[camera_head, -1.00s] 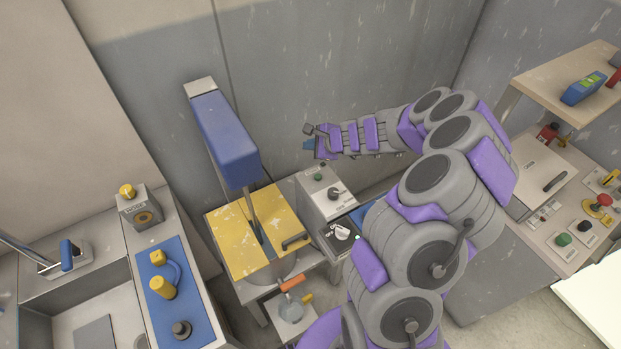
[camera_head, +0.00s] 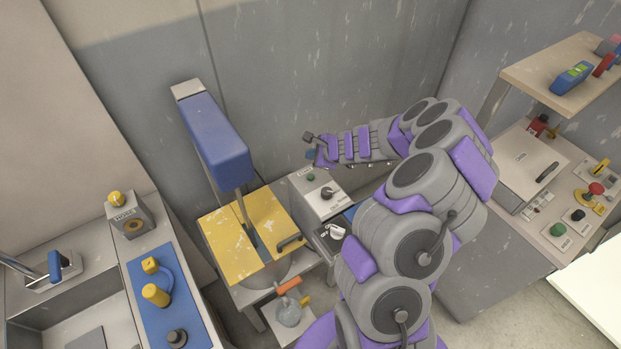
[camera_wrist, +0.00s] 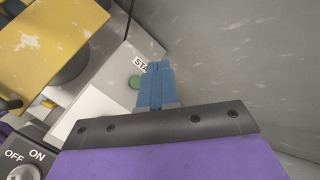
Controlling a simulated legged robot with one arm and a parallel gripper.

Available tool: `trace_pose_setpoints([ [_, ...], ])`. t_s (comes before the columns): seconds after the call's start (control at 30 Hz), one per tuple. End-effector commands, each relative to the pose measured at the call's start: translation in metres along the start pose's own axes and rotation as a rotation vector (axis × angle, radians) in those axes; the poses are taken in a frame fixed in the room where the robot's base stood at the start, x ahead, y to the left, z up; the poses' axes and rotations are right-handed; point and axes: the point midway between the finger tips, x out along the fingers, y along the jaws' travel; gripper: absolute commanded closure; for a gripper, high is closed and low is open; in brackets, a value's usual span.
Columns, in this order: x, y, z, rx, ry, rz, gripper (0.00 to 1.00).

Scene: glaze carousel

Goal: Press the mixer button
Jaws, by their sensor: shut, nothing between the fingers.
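The mixer has a blue upright head (camera_head: 218,140) and a yellow lid (camera_head: 235,250). A grey control box (camera_head: 309,203) stands beside it with a green button (camera_head: 311,177) and a black knob. In the wrist view the green button (camera_wrist: 134,82) shows just left of my fingertips, under a label partly hidden and reading "STA". My gripper (camera_wrist: 156,72) is shut and empty, its blue fingers together. In the head view my gripper (camera_head: 311,155) is above and behind the button. I cannot tell how high it is.
An ON/OFF switch panel (camera_wrist: 28,162) shows at the wrist view's lower left. A grey wall stands close behind my gripper. A bench with several buttons is at right, a sink bench at left.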

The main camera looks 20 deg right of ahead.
Motion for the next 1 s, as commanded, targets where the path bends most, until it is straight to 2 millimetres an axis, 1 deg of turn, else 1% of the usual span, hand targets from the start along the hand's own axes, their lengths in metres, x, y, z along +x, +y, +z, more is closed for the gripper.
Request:
trace_pose_setpoints([
  [0.03,0.007,0.005,-0.005,0.0,0.0,0.0,1.0],
  [0.3,0.032,0.024,-0.023,0.0,0.0,0.001,1.0],
  [0.5,0.046,0.034,-0.033,0.001,-0.001,0.001,1.0],
  [0.67,0.051,0.037,-0.037,-0.001,-0.001,0.001,1.0],
  [1.0,0.051,0.037,-0.037,-0.001,0.0,0.0,1.0],
])
